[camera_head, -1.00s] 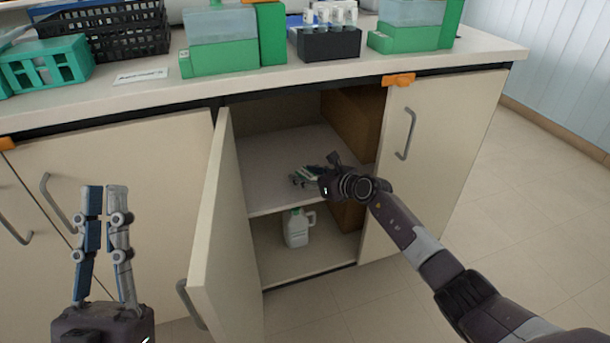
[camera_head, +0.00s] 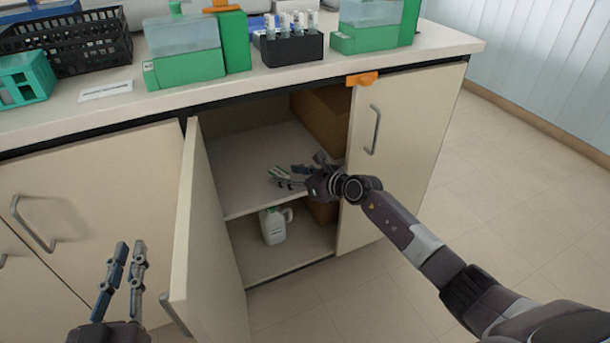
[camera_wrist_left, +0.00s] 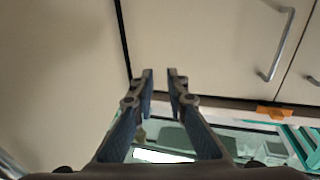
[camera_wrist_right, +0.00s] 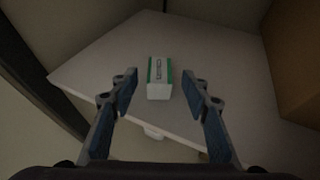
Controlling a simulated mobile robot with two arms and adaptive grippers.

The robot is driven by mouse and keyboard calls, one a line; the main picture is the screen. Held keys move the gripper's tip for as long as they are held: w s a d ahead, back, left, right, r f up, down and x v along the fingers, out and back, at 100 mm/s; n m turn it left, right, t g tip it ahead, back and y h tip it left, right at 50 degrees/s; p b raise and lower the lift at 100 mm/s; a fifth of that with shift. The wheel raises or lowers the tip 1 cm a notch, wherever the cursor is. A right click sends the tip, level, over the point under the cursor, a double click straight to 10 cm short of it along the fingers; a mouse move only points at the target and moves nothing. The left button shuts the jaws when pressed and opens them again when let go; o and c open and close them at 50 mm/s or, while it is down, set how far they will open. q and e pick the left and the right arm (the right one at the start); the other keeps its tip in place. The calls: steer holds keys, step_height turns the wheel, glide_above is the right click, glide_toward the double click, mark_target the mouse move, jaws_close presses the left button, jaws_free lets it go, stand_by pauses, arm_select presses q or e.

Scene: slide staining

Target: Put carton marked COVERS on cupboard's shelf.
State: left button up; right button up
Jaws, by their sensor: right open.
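The carton marked COVERS (camera_wrist_right: 160,79), a small white box with green edges and lettering, lies on the cupboard's shelf (camera_wrist_right: 215,65) in the right wrist view. In the head view the carton (camera_head: 278,173) shows small on the same shelf (camera_head: 250,185). My right gripper (camera_wrist_right: 159,88) is open inside the cupboard. Its fingertips stand on either side of the carton's near end, with gaps on both sides. My left gripper (camera_wrist_left: 160,74) is empty, its fingers parted, outside the cupboard by the opened door (camera_head: 195,240).
A white jug (camera_head: 272,226) stands on the cupboard floor below the shelf. A brown box (camera_head: 322,115) fills the shelf's right side. The right door (camera_head: 400,150) is shut. Green stainers (camera_head: 185,70) and a black rack (camera_head: 288,48) stand on the counter above.

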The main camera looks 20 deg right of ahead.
steer(key=p+v, duration=0.2)
steer(key=v, duration=0.4)
steer(key=s+a+r+m+t, duration=0.8)
steer(key=r+m, duration=0.4)
steer(key=m, duration=0.4)
steer(key=s+d+f+m+g+h, duration=0.2)
steer(key=s+f+m+g+h, duration=0.5)
steer(key=m, duration=1)
arm_select(q)
steer(key=s+a+f+g+y, duration=0.2)
steer(key=s+f+g, duration=0.2)
steer(key=f, duration=0.8)
steer(key=g, duration=0.2)
steer(key=shift+s+a+f+g, duration=0.2)
steer(key=shift+a+f+g, duration=0.1)
steer(key=shift+a, duration=0.1)
arm_select(e)
steer(key=s+a+f+m+y, duration=0.1)
steer(key=s+a+m+y, duration=0.1)
steer(key=s, duration=0.3)
steer(key=s+a+f+m+g+y, duration=0.1)
steer(key=s+a+f+m, duration=0.1)
steer(key=s, duration=0.4)
steer(key=shift+a+f+m+g+y, duration=0.3)
steer(key=shift+a+f+m+y, duration=0.1)
steer(key=shift+a+m, duration=0.35)
